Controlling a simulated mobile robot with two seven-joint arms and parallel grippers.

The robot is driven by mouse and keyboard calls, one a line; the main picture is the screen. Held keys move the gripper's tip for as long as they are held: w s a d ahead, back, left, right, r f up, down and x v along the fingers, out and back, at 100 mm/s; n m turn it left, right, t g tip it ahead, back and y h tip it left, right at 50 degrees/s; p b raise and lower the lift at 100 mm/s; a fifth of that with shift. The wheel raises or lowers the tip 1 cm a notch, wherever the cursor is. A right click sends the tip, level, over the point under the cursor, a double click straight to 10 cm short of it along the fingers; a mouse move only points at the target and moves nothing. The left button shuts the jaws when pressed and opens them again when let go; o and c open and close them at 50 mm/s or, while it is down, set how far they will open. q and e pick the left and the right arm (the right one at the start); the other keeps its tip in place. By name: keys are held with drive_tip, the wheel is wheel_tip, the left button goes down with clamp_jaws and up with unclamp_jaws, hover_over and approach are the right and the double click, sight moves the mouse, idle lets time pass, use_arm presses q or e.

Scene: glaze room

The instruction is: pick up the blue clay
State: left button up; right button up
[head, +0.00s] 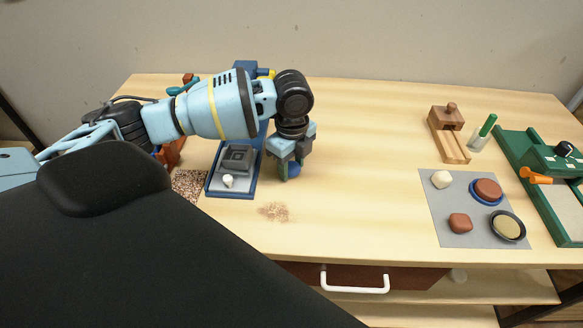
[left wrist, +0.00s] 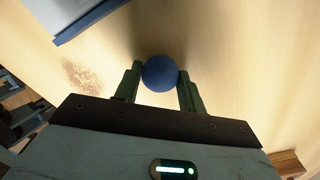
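The blue clay (left wrist: 160,74) is a round dark-blue ball between the two green fingertips of my left gripper (left wrist: 160,78) in the left wrist view. Both fingers meet its sides, so the gripper looks shut on it. In the head view my left gripper (head: 289,170) points down at the table, and a little of the blue clay (head: 294,170) shows between its fingers. The rest of the clay is hidden there. I cannot tell whether the clay touches the table. My right gripper is not in view.
A blue-edged board (head: 230,193) with a grey block stands just left of my gripper. Crumbs (head: 274,211) lie in front. At right are a grey mat (head: 456,205) with clay lumps and dishes, a wooden holder (head: 447,120) and a green device (head: 540,190). The table's middle is clear.

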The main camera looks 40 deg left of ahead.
use_arm(q)
drive_tip(key=shift+c, duration=0.9)
drive_tip(key=shift+r, duration=0.1)
drive_tip(key=shift+r, duration=0.25)
drive_tip(key=r, duration=0.3)
drive_tip(key=shift+d, duration=0.35)
drive_tip(key=shift+c, duration=0.2)
drive_tip(key=d, duration=0.5)
drive_tip(key=d+r, duration=0.1)
drive_tip(key=d, duration=0.9)
drive_tip(key=shift+w+d+r+b, duration=0.15)
drive_tip(key=shift+w+d+b, duration=0.05)
drive_tip(key=shift+b, duration=0.1)
drive_tip(key=shift+c, duration=0.2)
drive_tip(key=shift+a, duration=0.1)
